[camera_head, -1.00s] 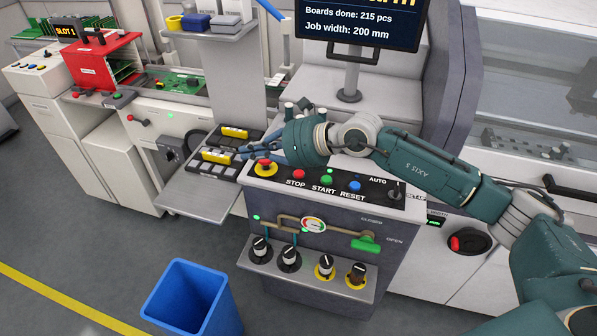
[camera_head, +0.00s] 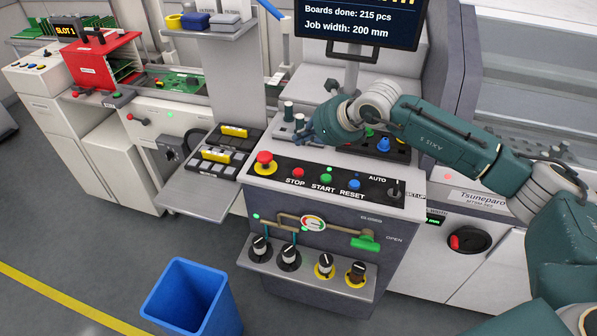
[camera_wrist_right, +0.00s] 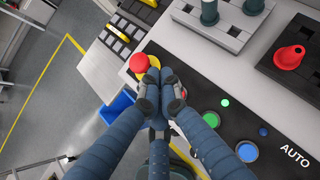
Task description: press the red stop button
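The red STOP button (camera_head: 298,173) is a small round button on the black panel strip, above its white label. A larger red mushroom button (camera_head: 264,160) on a yellow base sits left of it, and it also shows in the wrist view (camera_wrist_right: 139,62). My right gripper (camera_head: 293,139) is behind the panel strip in the head view, apart from the buttons. In the wrist view its fingers (camera_wrist_right: 153,73) are drawn together with nothing visible between them. They cover the place where the STOP button lies. My left gripper is not in view.
The green START button (camera_head: 326,179) and blue RESET button (camera_head: 354,185) stand right of STOP, with the AUTO switch (camera_head: 394,193) beyond. Behind them a tray of nozzles (camera_wrist_right: 258,22) stands on the machine top. A blue bin (camera_head: 190,300) is on the floor.

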